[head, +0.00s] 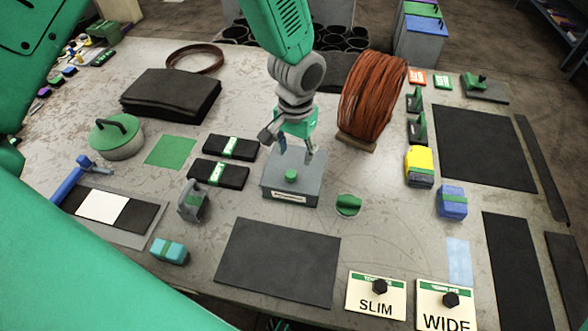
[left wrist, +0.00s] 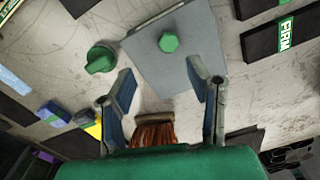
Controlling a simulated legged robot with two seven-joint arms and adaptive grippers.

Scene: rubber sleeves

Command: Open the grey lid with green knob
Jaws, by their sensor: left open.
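A grey box with a flat grey lid (head: 309,186) stands near the middle of the table, with a label on its front. A green knob (head: 291,175) sits on the lid. In the left wrist view the lid (left wrist: 190,70) is seen from above, with the hexagonal green knob (left wrist: 169,42) near its middle. My left gripper (head: 296,153) is open and empty, pointing down just above and behind the knob. In the left wrist view its two fingers (left wrist: 161,75) are spread, and the knob lies beyond their tips. My right gripper is not in view.
A reddish-brown coil (head: 372,96) stands behind the box to the right. Black packs with green labels (head: 231,147) lie to its left. A round green-topped piece (head: 348,205) sits to its right. A dark mat (head: 279,262) lies bare in front.

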